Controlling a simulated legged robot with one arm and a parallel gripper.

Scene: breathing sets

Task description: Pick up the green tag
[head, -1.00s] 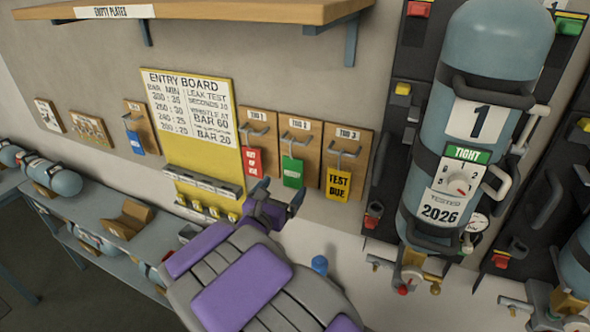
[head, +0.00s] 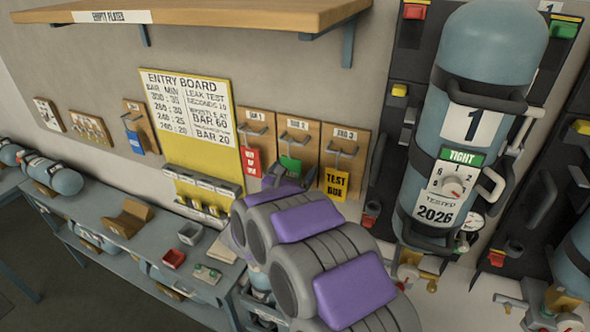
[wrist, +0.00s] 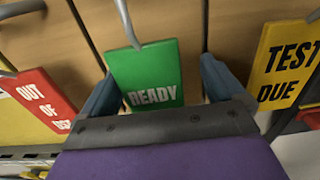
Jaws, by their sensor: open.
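The green tag (wrist: 148,72), marked READY, hangs from a metal hook in the middle of the wrist view. It also shows in the head view (head: 290,165), its lower part hidden behind my arm. My gripper (wrist: 160,85) is open, with one blue-grey finger at the tag's left edge and the other to its right. The tag appears between the fingers; I cannot tell whether either touches it. In the head view my gripper is mostly hidden by my own arm.
A red tag (wrist: 38,100) hangs close on the left and a yellow TEST DUE tag (wrist: 287,62) on the right. The yellow entry board (head: 185,110) is left of the tags. Cylinder 1 (head: 490,55) stands at right. A shelf (head: 230,14) juts out above.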

